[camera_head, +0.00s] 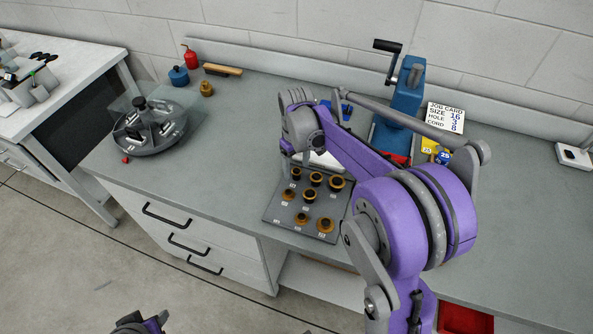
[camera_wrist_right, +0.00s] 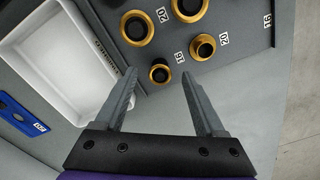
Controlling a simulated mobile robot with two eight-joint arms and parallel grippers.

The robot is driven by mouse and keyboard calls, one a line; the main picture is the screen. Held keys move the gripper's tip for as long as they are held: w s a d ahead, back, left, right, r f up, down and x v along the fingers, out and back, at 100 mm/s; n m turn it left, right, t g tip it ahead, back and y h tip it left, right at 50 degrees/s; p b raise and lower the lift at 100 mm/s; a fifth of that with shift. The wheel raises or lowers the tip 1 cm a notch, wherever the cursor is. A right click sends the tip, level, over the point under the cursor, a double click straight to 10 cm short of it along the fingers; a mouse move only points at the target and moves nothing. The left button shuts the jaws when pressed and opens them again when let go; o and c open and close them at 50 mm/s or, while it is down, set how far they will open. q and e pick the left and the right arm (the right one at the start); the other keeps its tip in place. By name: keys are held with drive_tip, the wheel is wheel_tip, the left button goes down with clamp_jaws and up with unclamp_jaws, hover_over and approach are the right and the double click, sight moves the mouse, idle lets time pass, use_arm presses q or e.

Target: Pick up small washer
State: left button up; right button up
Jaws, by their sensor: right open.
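Several gold washers sit around black pegs on a dark grey board (camera_head: 272,211) on the bench. The smallest washer in the right wrist view (camera_wrist_right: 160,70) lies between and slightly beyond the fingertips. My right gripper (camera_wrist_right: 158,76) is open, pointing down at the board, with nothing between its fingers touching them visibly. In the head view the right gripper (camera_head: 297,163) is over the far left part of the board, partly hidden by its arm. My left gripper (camera_head: 141,323) shows only partly at the bottom left edge; its fingers are unclear.
A white tray (camera_wrist_right: 62,62) stands beside the board in the right wrist view. A round grey carousel (camera_head: 151,146) stands on the bench at left. A blue crank device (camera_head: 406,98) and a job card (camera_head: 445,117) stand at the back. Bench between carousel and board is clear.

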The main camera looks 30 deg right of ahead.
drive_tip(key=shift+c, duration=0.4)
clamp_jaws()
drive_tip(key=shift+r, duration=0.1)
